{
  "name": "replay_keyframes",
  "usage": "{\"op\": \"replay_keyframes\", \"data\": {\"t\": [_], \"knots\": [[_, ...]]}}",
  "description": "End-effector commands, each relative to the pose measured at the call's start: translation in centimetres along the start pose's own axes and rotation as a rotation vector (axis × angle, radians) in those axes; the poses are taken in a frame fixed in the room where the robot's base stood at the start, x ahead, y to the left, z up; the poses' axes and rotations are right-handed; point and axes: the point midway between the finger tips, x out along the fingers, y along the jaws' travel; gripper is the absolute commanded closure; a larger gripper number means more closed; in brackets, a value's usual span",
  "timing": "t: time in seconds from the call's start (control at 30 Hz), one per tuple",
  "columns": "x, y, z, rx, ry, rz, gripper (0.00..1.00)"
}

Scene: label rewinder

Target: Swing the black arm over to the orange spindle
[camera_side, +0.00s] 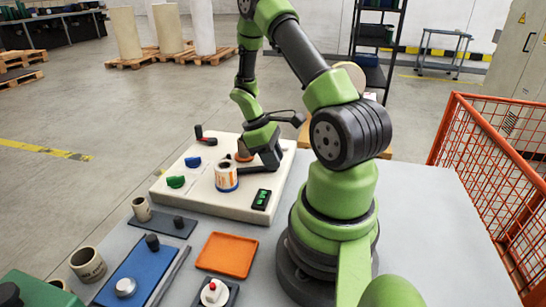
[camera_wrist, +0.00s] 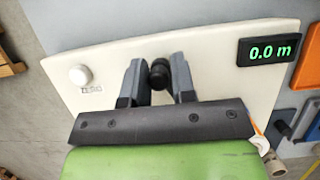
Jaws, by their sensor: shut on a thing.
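The white rewinder board (camera_side: 200,208) lies on the grey table in the side view. My gripper (camera_side: 270,161) points down over its right part and is shut on a black knob. In the wrist view the knob (camera_wrist: 159,70) shows between the two fingers (camera_wrist: 159,85). The black arm (camera_side: 252,170) runs low from under my gripper left towards a white label roll (camera_side: 226,178) with orange and blue print. An orange-brown round piece (camera_side: 243,154), seemingly the orange spindle, stands just behind the roll, partly hidden by my wrist. The arm's end by the roll is hard to make out.
A green display (camera_side: 262,199) reads 0.0 m in the wrist view (camera_wrist: 270,51). A white ZERO button (camera_wrist: 79,76) sits at the board's far side. Green (camera_side: 176,182), blue (camera_side: 193,162) and red-black (camera_side: 203,139) parts stand on the board. An orange tray (camera_side: 227,255) lies in front.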

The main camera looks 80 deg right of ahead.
Motion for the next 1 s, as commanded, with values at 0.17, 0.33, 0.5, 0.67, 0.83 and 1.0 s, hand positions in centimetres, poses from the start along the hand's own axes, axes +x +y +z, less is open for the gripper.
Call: {"op": "replay_keyframes", "data": {"t": [0.17,0.33,0.5,0.67,0.83,1.0], "knots": [[-0.1,-0.2,0.0,0.055,0.007,-0.016,0.99],[0.0,-0.8,0.1,0.155,0.008,-0.058,0.99],[0.0,-1.6,0.2,0.298,0.009,-0.117,0.99],[0.0,-2.5,0.2,0.435,0.009,-0.175,0.99],[0.0,-3.3,0.1,0.565,0.010,-0.228,0.99],[-0.1,-3.9,-0.1,0.671,0.011,-0.273,0.99]]}}
